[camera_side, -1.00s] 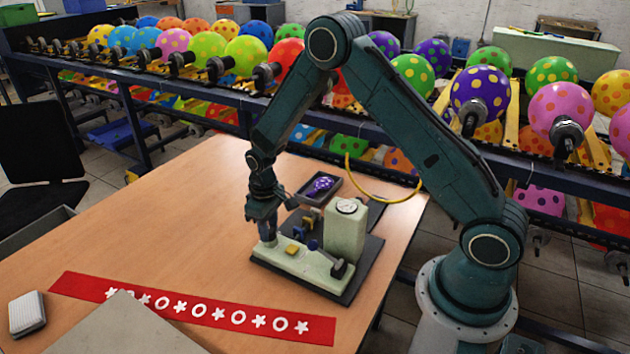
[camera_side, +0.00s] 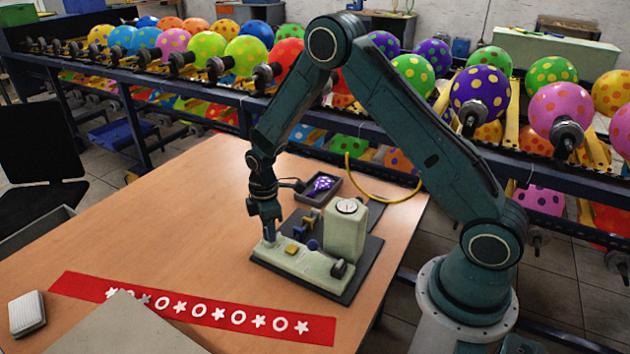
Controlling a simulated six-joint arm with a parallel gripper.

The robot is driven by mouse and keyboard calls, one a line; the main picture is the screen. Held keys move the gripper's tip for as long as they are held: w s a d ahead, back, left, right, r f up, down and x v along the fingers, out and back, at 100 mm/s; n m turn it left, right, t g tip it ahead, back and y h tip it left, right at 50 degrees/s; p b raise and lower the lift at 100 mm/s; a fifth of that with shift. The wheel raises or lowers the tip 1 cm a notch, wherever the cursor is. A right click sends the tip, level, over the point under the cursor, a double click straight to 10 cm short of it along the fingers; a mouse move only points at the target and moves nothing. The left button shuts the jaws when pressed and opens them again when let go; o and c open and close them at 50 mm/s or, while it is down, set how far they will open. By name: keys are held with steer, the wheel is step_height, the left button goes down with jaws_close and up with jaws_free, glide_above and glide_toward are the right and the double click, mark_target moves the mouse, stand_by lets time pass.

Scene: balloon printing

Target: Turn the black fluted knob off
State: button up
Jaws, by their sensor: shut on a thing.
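A pale green bench machine (camera_side: 305,262) sits on a dark base plate (camera_side: 362,268) on the wooden table. My gripper (camera_side: 269,236) points down at the left end of the machine's low body. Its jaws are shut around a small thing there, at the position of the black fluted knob. The jaws hide nearly all of that knob, so its flutes and pointer angle cannot be seen. A separate dark round part (camera_side: 338,268) shows at the machine's right end, apart from my gripper.
A yellow button (camera_side: 292,249), a blue knob (camera_side: 313,245) and a tower with a dial gauge (camera_side: 346,207) stand close right of my gripper. Behind is a tray (camera_side: 320,190) with a purple spotted balloon. A red patterned strip (camera_side: 200,310) lies in front.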

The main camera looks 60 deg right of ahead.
steer(key=shift+n, duration=0.3)
steer(key=o, duration=1)
steer(key=shift+r, duration=0.2)
step_height(320, 180, up, 14)
steer(key=shift+f, duration=0.25)
steer(key=shift+r, duration=0.15)
